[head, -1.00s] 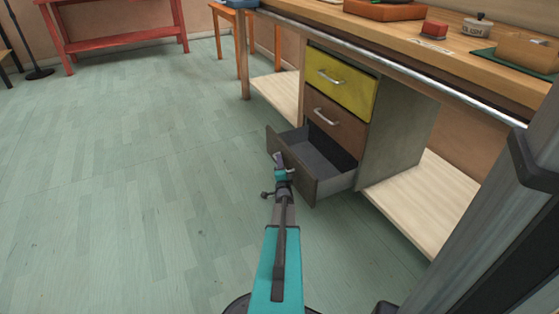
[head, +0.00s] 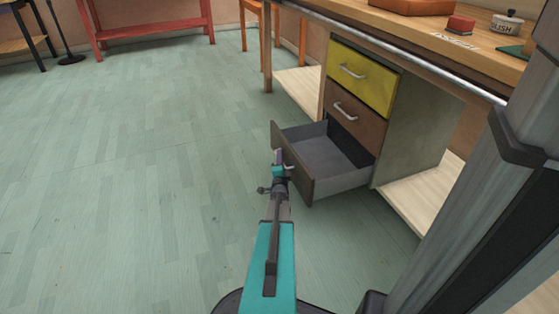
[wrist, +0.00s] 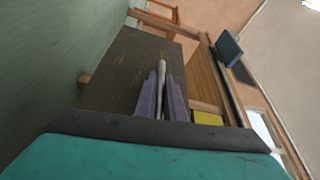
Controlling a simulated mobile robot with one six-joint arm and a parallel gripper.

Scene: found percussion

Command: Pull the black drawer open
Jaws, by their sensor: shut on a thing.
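The black drawer (head: 304,187) is the bottom one of a three-drawer cabinet. It stands well out, and its empty grey inside shows from above. Its dark front fills the middle of the wrist view (wrist: 118,68). My gripper (head: 279,158) is at the drawer's front. In the wrist view, its two purple-grey fingers (wrist: 162,98) are shut on the pale bar handle (wrist: 161,78), one on each side. In the head view the gripper partly hides the handle.
Above it, the yellow drawer (head: 360,80) and brown drawer (head: 354,122) are closed. The wooden workbench (head: 440,38) overhangs the cabinet. Pale low shelves (head: 418,200) lie at both sides. Green floor (head: 130,170) is clear to the left. My grey column stands at the right.

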